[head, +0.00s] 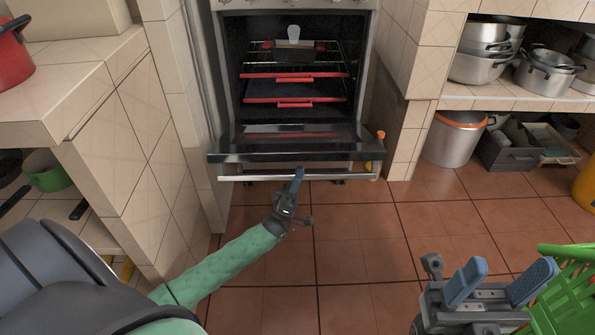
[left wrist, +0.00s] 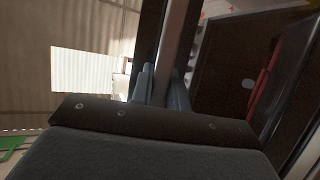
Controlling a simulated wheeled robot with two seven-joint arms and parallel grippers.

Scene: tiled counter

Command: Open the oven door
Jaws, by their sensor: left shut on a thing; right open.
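The oven (head: 364,60) stands against the back wall with its cavity in view. Its door (head: 240,146) is tipped down and outward, well away from the upright, and looks close to level. A metal bar handle (head: 345,177) runs along the door's front edge. My left gripper (head: 298,174) is shut on the handle near its middle. My right gripper (head: 505,283) is open and empty at the lower right, far from the oven.
Red-edged racks (head: 300,78) are inside the oven. A tiled counter (head: 120,110) flanks it on the left. Pots (head: 480,65) and a metal bucket (head: 452,140) are at the right. A green basket (head: 570,290) is beside my right gripper. The floor (head: 380,235) before the oven is clear.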

